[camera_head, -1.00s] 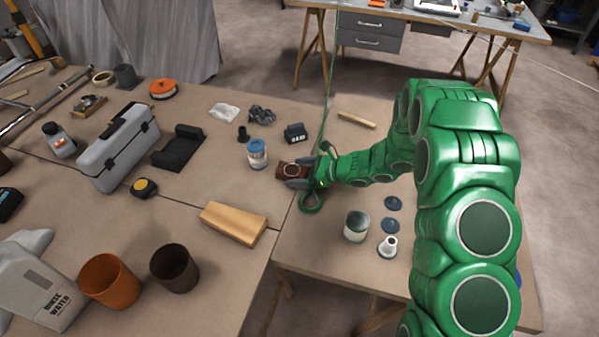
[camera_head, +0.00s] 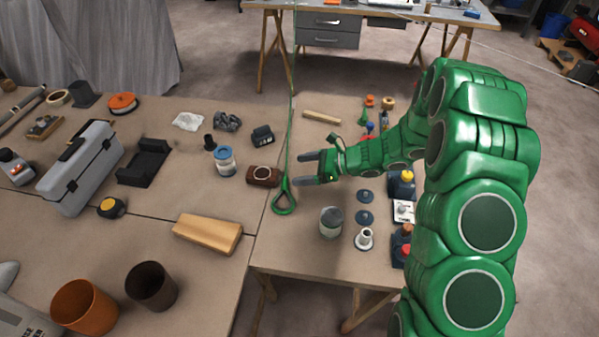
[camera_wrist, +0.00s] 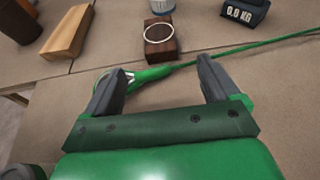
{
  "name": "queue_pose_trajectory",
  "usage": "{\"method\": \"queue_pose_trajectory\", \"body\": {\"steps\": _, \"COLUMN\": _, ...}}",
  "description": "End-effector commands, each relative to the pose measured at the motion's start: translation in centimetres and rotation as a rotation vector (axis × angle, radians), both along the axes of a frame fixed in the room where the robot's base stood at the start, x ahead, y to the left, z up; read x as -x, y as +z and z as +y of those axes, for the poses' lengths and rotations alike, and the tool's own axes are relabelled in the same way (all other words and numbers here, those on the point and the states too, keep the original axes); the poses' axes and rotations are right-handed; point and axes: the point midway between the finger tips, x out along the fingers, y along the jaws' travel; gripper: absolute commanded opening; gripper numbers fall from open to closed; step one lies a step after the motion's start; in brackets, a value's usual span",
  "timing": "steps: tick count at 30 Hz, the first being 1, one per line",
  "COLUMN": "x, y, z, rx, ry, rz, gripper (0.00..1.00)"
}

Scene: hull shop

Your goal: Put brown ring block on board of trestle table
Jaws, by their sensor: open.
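The brown ring block (camera_head: 263,175) is a dark wooden block with a pale ring on its top. It rests on the board of the large table (camera_head: 180,160), near the board's right edge, beside a blue-lidded jar. It also shows in the wrist view (camera_wrist: 160,42), beyond the fingertips. My gripper (camera_head: 307,168) is open and empty, to the right of the block and apart from it. In the wrist view, its two fingers (camera_wrist: 160,85) are spread with nothing between them except the green cord behind. Which board the task means cannot be told from these frames.
A green cord with a loop (camera_head: 285,201) lies between block and gripper. A scale display (camera_head: 262,136), the blue-lidded jar (camera_head: 225,161) and a light wood wedge (camera_head: 207,233) stand near the block. The right-hand table holds a glass jar (camera_head: 331,222) and several small items.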

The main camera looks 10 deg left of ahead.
Motion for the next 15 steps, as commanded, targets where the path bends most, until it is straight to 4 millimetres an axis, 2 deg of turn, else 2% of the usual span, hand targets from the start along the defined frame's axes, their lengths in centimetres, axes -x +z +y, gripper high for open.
{"method": "queue_pose_trajectory", "body": {"steps": 10, "x": 0.2, "y": 0.4, "z": -0.3, "rx": 0.002, "ry": 0.009, "rz": -0.006, "gripper": 0.89}}
{"method": "queue_pose_trajectory", "body": {"steps": 15, "x": 1.8, "y": 2.7, "z": -0.3, "rx": 0.018, "ry": 0.073, "rz": -0.054, "gripper": 0.89}}
